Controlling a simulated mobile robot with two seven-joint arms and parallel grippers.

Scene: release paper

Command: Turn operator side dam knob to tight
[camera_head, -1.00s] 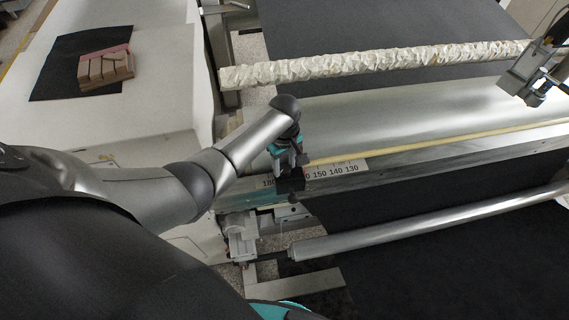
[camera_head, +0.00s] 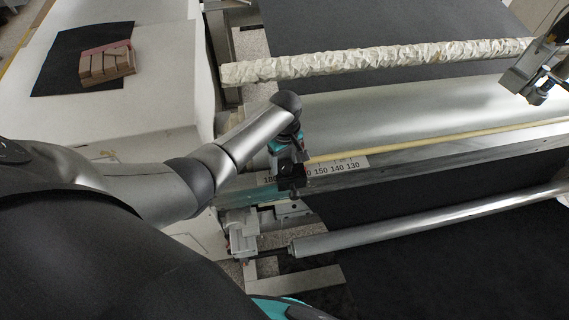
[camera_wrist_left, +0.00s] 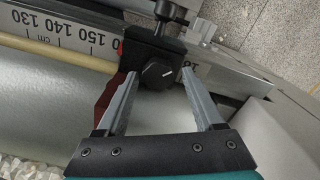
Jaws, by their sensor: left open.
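The side dam knob (camera_wrist_left: 159,73) is a black, faceted knob with a white line, on a black block (camera_wrist_left: 150,45) clamped over the ruler rail. In the left wrist view it sits just beyond and between the spread fingertips of my left gripper (camera_wrist_left: 160,85), which is open and empty. In the head view my left gripper (camera_head: 290,180) reaches down over the dam at the rail's left end, and the knob itself cannot be made out there. My right gripper is not in view.
The number scale (camera_head: 335,168) runs along the metal rail. A paper-wrapped roller (camera_head: 370,63) lies behind, and a bare metal roller (camera_head: 420,222) in front. Wooden blocks (camera_head: 106,65) rest on a black sheet (camera_head: 60,75) at the upper left.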

